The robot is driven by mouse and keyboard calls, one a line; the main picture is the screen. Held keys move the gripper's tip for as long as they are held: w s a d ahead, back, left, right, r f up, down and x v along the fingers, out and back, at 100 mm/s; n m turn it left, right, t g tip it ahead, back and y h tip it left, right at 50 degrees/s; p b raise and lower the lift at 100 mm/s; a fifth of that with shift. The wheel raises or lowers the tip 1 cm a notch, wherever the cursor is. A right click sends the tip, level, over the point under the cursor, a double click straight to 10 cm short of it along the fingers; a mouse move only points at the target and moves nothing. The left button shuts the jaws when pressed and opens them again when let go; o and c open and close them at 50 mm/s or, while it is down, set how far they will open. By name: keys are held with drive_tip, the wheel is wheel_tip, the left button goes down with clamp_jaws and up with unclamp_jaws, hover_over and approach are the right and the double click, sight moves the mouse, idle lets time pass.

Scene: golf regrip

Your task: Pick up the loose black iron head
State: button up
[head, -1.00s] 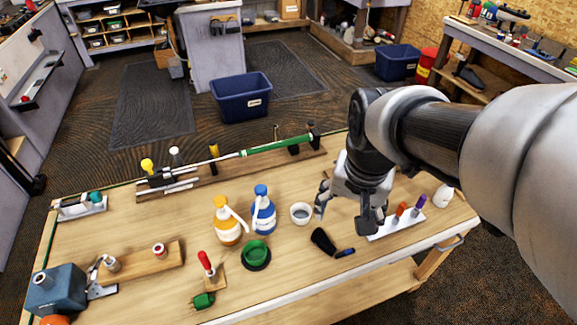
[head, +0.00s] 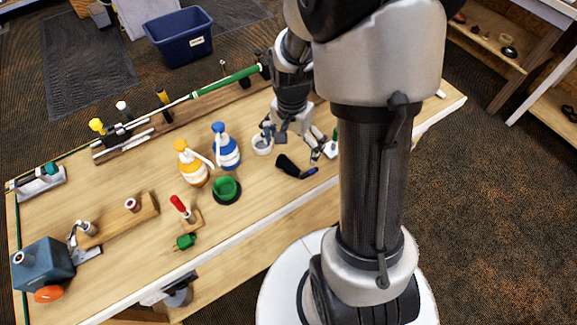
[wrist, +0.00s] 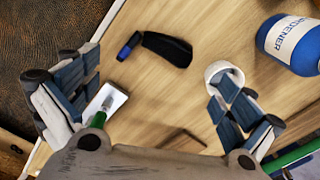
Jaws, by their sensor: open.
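A black piece with a blue end, which looks like the loose iron head (head: 288,166), lies flat on the bench near its front edge. It also shows in the wrist view (wrist: 168,48), at the top centre. My gripper (head: 297,146) is over the bench, just behind the black piece in the head view. In the wrist view my gripper (wrist: 158,100) has its fingers wide apart, with bare wood between them and the black piece beyond the fingertips. Nothing is held. My gripper's height above the bench is hard to tell.
A white cup (wrist: 218,72) is close by the right finger in the wrist view. A white holder (wrist: 112,98) is by the left finger.

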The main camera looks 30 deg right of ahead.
sight(291, 165)
wheel_tip(291, 165, down, 2)
drive_tip(key=shift+f, duration=0.25)
drive_tip(key=f, duration=0.1)
drive_tip(key=f+b, duration=0.1)
drive_tip(key=f, duration=0.1)
drive_tip(key=f+b, duration=0.1)
drive_tip(key=f, duration=0.1)
drive_tip(key=shift+s+a+f, duration=0.1)
drive_tip(key=shift+s+a, duration=0.1)
drive_tip(key=shift+a, duration=0.05)
drive_tip(key=c, duration=1.6)
